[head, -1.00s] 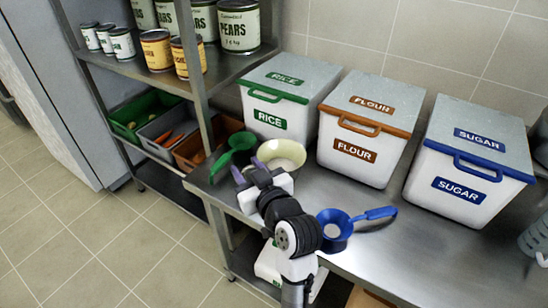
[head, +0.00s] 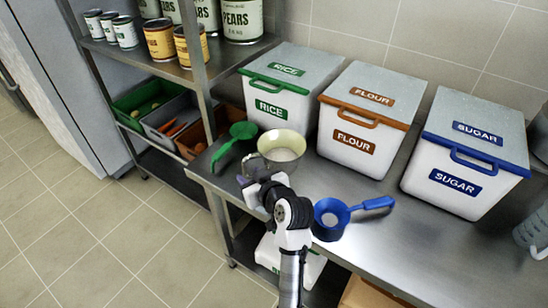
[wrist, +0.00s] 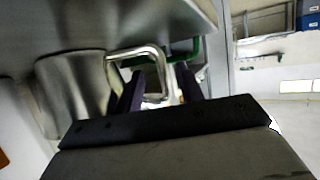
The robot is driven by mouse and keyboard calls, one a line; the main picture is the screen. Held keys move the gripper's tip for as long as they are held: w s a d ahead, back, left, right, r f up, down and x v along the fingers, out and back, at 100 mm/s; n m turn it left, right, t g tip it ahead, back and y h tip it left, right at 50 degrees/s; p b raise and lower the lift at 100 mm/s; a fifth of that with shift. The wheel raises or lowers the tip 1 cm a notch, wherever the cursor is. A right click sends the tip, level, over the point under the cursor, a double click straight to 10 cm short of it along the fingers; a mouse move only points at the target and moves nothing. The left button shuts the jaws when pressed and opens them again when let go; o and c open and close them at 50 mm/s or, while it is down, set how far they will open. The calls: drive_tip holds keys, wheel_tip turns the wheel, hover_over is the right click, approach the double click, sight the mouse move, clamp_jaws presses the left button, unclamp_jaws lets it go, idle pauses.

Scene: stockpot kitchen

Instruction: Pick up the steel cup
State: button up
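The steel cup (head: 281,144) stands on the steel counter, in front of the rice bin, with its open top up and a pale inside. In the wrist view the shiny cup (wrist: 75,92) is at the left, with its looped handle (wrist: 150,58) reaching right. My gripper (head: 243,178) is at the cup's left front side. In the wrist view my gripper (wrist: 158,85) has its two dark fingers apart, and part of the handle shows in the gap between them. My wrist partly hides the cup's near side in the head view.
A green scoop (head: 234,142) lies close left of the cup. A blue scoop (head: 330,217) is to the right of my arm. Rice (head: 276,104), flour (head: 353,146) and sugar (head: 461,187) bins stand behind. A shelf post rises at the left.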

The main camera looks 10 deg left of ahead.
sight(246, 173)
drive_tip(key=shift+p+x, duration=0.35)
drive_tip(key=shift+x, duration=1.6)
drive_tip(key=shift+s+r, duration=0.1)
drive_tip(key=shift+r, duration=0.1)
clamp_jaws()
